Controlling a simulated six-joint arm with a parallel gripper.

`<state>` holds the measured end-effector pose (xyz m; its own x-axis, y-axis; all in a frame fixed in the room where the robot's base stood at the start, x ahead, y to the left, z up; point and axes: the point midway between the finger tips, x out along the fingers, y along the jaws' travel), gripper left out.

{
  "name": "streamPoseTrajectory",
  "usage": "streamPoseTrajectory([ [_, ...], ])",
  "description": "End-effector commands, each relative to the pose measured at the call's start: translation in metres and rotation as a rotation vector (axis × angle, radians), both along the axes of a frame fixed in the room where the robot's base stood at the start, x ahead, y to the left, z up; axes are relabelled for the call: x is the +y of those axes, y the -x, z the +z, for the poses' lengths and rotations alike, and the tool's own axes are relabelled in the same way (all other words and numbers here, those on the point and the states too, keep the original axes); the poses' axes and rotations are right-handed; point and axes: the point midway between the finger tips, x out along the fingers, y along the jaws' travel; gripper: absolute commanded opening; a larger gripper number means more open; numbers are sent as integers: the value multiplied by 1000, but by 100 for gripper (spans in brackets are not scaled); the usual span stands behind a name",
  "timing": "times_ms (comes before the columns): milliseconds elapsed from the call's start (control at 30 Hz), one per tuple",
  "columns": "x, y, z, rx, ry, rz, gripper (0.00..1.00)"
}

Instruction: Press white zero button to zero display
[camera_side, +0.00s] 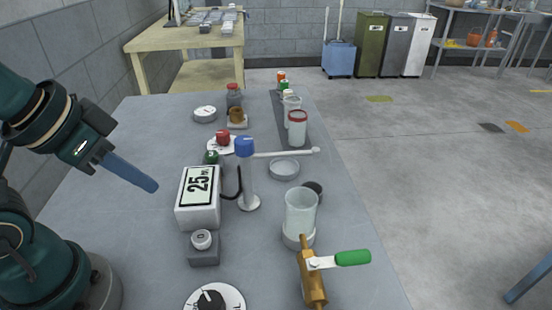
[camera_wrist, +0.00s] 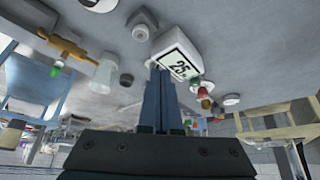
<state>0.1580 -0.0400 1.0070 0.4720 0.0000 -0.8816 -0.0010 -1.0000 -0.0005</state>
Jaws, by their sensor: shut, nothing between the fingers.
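The white zero button (camera_side: 201,239) is a round white cap marked 0 on a grey block in front of the display box. In the wrist view the button (camera_wrist: 143,30) is near the top, above and left of the display box. The display (camera_side: 198,190) is a white box whose screen reads about 25 with a small unit; it also shows in the wrist view (camera_wrist: 178,58). My gripper (camera_side: 154,187) has blue fingers, shut and empty, held above the table to the left of the display and button. In the wrist view the gripper (camera_wrist: 160,72) reaches toward the display box.
A blue-capped post with a horizontal arm (camera_side: 247,175) stands right of the display. A glass beaker (camera_side: 300,215) and a brass valve with a green handle (camera_side: 315,275) are to the right. A black dial (camera_side: 212,299) is in front. The table's left side is clear.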

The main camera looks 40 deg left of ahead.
Motion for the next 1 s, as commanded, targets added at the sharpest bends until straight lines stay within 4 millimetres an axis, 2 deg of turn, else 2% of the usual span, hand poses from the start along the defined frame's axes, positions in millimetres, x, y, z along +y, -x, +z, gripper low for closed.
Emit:
streamPoseTrajectory([
  [133,2,1,-1,7,-36,-46,0],
  [267,15,1,1,28,-176,-177,0],
  [400,25,-3,0,102,-414,-482,0],
  [567,26,-14,2,170,-656,-824,0],
  [800,2,-37,5,223,-1000,-1300,0],
  [1000,-29,-44,3,207,-1150,-1517,0],
])
